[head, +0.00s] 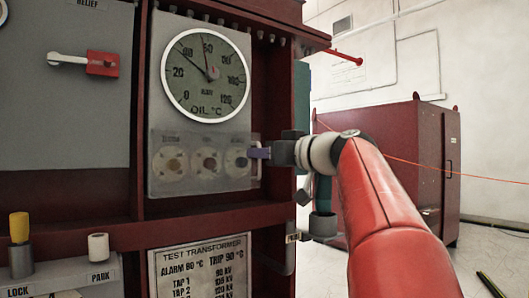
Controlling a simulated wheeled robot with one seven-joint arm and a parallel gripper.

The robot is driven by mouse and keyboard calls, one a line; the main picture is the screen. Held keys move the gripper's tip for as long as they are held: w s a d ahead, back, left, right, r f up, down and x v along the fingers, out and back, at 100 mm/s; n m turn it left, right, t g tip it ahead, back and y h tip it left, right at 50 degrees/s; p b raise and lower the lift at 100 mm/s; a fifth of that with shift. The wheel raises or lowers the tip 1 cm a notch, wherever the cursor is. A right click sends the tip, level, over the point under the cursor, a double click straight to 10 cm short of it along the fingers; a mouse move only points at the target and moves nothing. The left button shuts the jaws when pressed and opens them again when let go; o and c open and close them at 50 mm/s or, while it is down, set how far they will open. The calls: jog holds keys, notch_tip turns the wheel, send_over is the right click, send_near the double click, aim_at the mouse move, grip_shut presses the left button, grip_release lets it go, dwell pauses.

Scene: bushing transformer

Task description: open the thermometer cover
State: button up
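The thermometer is a round white-rimmed dial marked OIL °C (206,75) on a grey panel. Below it a clear, see-through cover (188,145) lies across three small round dials or knobs. I cannot tell whether the cover is fully flat against the panel. My gripper (262,153) reaches in from the right, at the cover's right edge. A small purple-grey piece shows between the gripper's dark body and the cover; I cannot tell whether it is a finger or a tab. The finger gap is not visible.
A red frame post stands right behind my gripper. A red-handled white lever (102,63) is on the left panel. A yellow-topped peg (19,228) and a white peg (98,246) stand on the lower left ledge. A red cabinet (385,160) stands behind on the right.

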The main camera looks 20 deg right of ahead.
grip_shut()
jog(key=shift+s, duration=0.1)
dwell(0.3)
